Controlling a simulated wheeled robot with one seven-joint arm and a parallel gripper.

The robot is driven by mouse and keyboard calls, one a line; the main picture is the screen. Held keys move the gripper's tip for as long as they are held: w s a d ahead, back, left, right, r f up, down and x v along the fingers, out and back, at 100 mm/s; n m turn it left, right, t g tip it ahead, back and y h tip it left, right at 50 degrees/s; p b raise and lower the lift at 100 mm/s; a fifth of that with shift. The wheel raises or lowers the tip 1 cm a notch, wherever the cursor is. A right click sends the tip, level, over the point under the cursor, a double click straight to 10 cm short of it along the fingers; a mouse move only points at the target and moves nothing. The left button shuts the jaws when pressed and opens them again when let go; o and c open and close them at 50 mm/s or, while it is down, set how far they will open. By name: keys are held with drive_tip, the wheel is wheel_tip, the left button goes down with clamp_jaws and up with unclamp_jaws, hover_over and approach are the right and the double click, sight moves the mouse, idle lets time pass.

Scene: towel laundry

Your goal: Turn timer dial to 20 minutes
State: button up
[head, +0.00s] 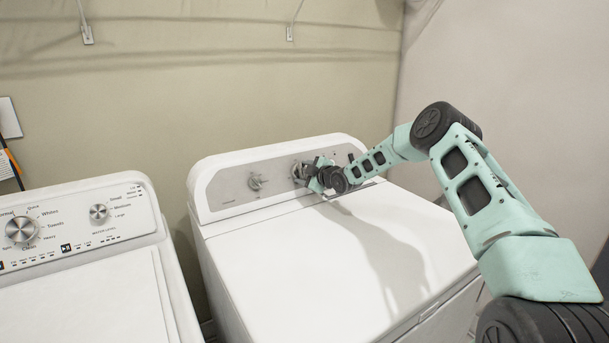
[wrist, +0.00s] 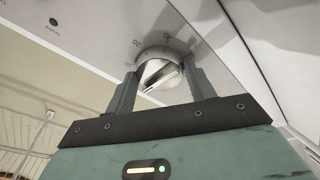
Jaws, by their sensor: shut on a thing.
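The timer dial (wrist: 160,72) is a round silver knob with a raised grip bar, on the grey control panel of the right-hand machine. In the wrist view my gripper (wrist: 164,84) has one finger on each side of the dial and is shut on it. Printed marks show on the panel around the dial, one looking like 30, but the full scale and exact setting cannot be read. In the head view my gripper (head: 304,174) is at the panel and covers most of the dial.
The right-hand white machine (head: 270,258) has a second knob (head: 256,181) left of my gripper. Another white machine (head: 85,290) with a large dial (head: 21,230) and a small dial (head: 99,213) stands at the left. A wall (head: 230,80) rises behind both. The flat lid tops are clear.

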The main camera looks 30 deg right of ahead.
drive_tip(key=m+b, duration=0.2)
drive_tip(key=m+h+b, duration=0.1)
drive_tip(key=m+b, duration=0.1)
drive_tip(key=shift+a+f, duration=0.15)
drive_tip(key=shift+f, duration=0.1)
drive_tip(key=m+h+b, duration=0.1)
drive_tip(key=m+b, duration=0.1)
drive_tip(key=m, duration=0.1)
drive_tip(key=shift+a, duration=0.1)
drive_tip(key=m+h+b, duration=0.1)
drive_tip(key=m+b, duration=0.1)
drive_tip(key=m, duration=0.1)
drive_tip(key=m+h+b, duration=0.1)
drive_tip(key=m, duration=0.3)
drive_tip(key=shift+a+r+m+b, duration=0.2)
drive_tip(key=shift+m+b, duration=0.1)
drive_tip(key=shift+b, duration=0.1)
drive_tip(key=m, duration=0.3)
drive_tip(key=shift+r+m+g+h, duration=0.15)
drive_tip(key=shift+m+g+h, duration=0.25)
drive_tip(key=shift+r+m+g, duration=0.1)
drive_tip(key=shift+m+g, duration=0.3)
drive_tip(key=shift+m, duration=1.3)
drive_tip(key=o, duration=1)
drive_tip(key=shift+c, duration=0.2)
drive_tip(key=shift+a, duration=0.1)
